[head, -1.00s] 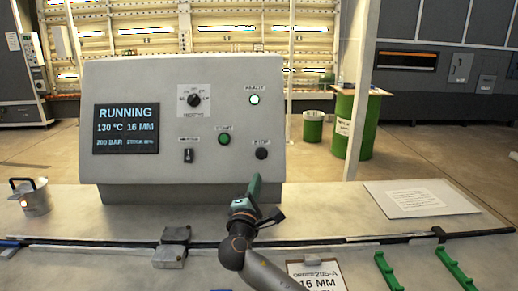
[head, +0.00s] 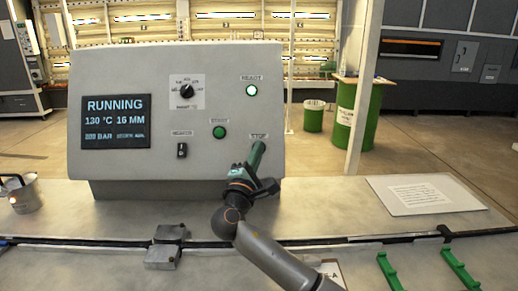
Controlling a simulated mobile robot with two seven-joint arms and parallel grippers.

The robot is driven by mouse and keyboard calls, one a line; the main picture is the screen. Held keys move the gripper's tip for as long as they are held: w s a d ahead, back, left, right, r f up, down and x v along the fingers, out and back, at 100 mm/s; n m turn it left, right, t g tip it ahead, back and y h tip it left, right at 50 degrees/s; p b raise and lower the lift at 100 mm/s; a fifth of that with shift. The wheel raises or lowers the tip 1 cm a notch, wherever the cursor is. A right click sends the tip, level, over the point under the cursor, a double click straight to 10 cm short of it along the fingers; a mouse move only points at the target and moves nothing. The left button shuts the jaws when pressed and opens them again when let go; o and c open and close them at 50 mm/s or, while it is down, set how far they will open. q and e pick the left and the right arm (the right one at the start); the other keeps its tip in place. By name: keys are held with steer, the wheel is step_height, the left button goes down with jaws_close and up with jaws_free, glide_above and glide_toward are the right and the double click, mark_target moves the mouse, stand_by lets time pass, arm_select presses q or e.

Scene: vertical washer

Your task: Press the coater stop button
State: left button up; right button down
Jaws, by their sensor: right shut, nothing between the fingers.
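The stop button is hidden behind my right gripper; the STOP label (head: 258,136) shows just above the fingertips. My right gripper (head: 257,150) is shut and empty, its green fingers pointing up at the panel over the stop button's place. I cannot tell whether the fingertips touch the button. The green start button (head: 219,132) is up and left of the gripper. The READY lamp (head: 252,90) is lit. My left gripper is not in view.
A selector knob (head: 187,91) and a black switch (head: 182,150) are on the panel. A metal pot (head: 20,194) is at the left of the bench. A paper sheet (head: 425,194) and green brackets (head: 390,270) lie at the right. A metal block (head: 165,254) sits on the rail.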

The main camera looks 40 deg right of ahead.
steer(key=w+d+f+b, duration=0.4)
steer(key=w+d+b, duration=0.1)
steer(key=w+b, duration=0.1)
stand_by(0.3)
stand_by(1.8)
steer(key=shift+w+d+f, duration=0.15)
steer(key=shift+w+d, duration=0.1)
steer(key=shift+w, duration=0.05)
steer(key=shift+w+d+f+b, duration=0.2)
steer(key=shift+w+d+b, duration=0.15)
steer(key=shift+b, duration=0.35)
stand_by(0.7)
steer(key=shift+a, duration=0.1)
steer(key=shift+s+a+r+p, duration=0.35)
steer(key=shift+s+a+p, duration=0.15)
steer(key=shift+s+p, duration=0.2)
